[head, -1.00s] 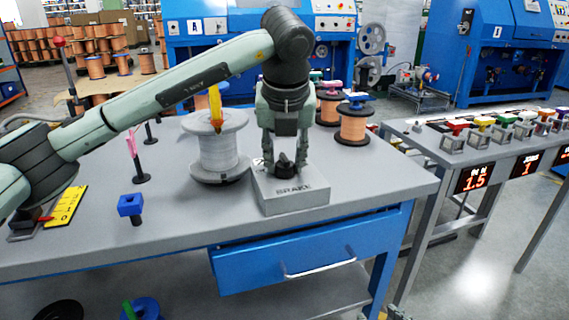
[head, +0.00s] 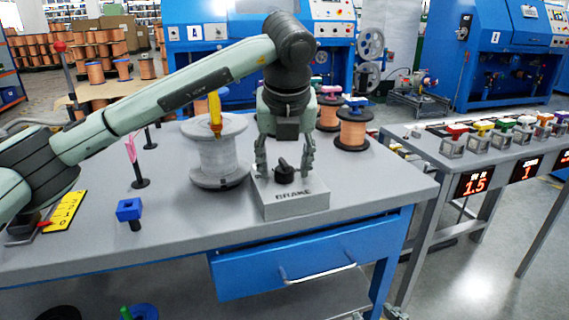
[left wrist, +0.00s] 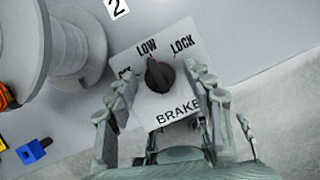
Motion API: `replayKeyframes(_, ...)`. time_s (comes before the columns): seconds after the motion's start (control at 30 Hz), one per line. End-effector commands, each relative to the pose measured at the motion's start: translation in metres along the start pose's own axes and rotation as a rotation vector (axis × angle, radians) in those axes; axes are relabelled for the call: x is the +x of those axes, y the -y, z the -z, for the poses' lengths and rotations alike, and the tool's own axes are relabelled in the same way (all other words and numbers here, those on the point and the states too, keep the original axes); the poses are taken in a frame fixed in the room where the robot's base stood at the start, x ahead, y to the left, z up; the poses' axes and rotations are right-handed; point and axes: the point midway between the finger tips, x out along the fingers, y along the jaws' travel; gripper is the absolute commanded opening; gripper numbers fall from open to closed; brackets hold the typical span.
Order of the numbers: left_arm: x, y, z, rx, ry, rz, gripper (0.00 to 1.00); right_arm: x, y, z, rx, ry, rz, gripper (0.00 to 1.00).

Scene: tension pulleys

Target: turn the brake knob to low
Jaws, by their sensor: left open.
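The brake knob (head: 285,170) is a black dial on top of a light grey box (head: 290,203) marked BRAKE, on the table. In the left wrist view the knob (left wrist: 160,75) has its marked end toward the LOW label (left wrist: 147,48). The LOCK label (left wrist: 182,46) is to the right, and a label on the left is mostly hidden. My left gripper (head: 285,175) points down over the box, open, with a finger on each side of the knob and apart from it. It also shows in the left wrist view (left wrist: 165,105). Small grey-green bits at the head view's bottom edge may be my right gripper (head: 378,314).
A spool of pale wire (head: 219,150) stands close to the left of the box. A blue block on a peg (head: 130,208), a yellow plate (head: 64,212) and a pink-topped stand (head: 138,165) are further left. Copper spools (head: 353,128) stand behind. The tabletop right of the box is clear.

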Motion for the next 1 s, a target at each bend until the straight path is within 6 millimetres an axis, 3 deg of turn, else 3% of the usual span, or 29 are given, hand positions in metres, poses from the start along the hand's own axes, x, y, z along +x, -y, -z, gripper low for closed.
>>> replayKeyframes(0.17,-0.010,0.000,-0.001,0.000,0.003,0.001,0.52,0.000,0.001,0.000,-0.001,0.000,0.001,0.40)
replayKeyframes(0.5,-0.078,0.001,-0.001,0.001,0.005,0.001,0.52,0.000,0.000,0.000,-0.001,0.000,0.001,0.40)
replayKeyframes(0.7,-0.109,0.000,-0.001,0.000,0.003,0.000,0.52,0.000,0.000,0.000,0.000,0.000,0.001,0.40)
replayKeyframes(1.0,-0.120,0.000,0.000,0.000,0.000,0.000,0.52,0.000,0.000,0.000,0.000,0.000,0.001,0.40)
